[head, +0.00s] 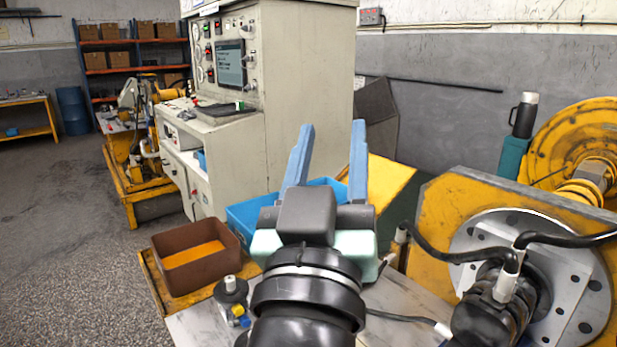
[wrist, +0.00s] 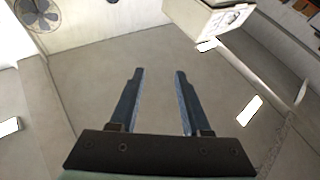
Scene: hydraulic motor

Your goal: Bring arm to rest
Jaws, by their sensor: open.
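My gripper (head: 332,150) is raised in the middle of the head view, its two blue fingers spread apart and pointing up and away. Nothing is between the fingers. In the wrist view, my gripper (wrist: 158,80) is open and empty, with a plain wall or ceiling surface far beyond it. My black wrist and arm reach up from the bottom of the head view and hide part of the bench below. The gripper is not visibly touching anything.
A brown bin (head: 195,254) and a blue bin (head: 243,222) stand below and beside my gripper. A grey control cabinet (head: 300,70) rises behind it. At right is yellow machinery (head: 440,215) with a flanged motor (head: 500,305) and black hoses. Open floor (head: 70,250) lies at left.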

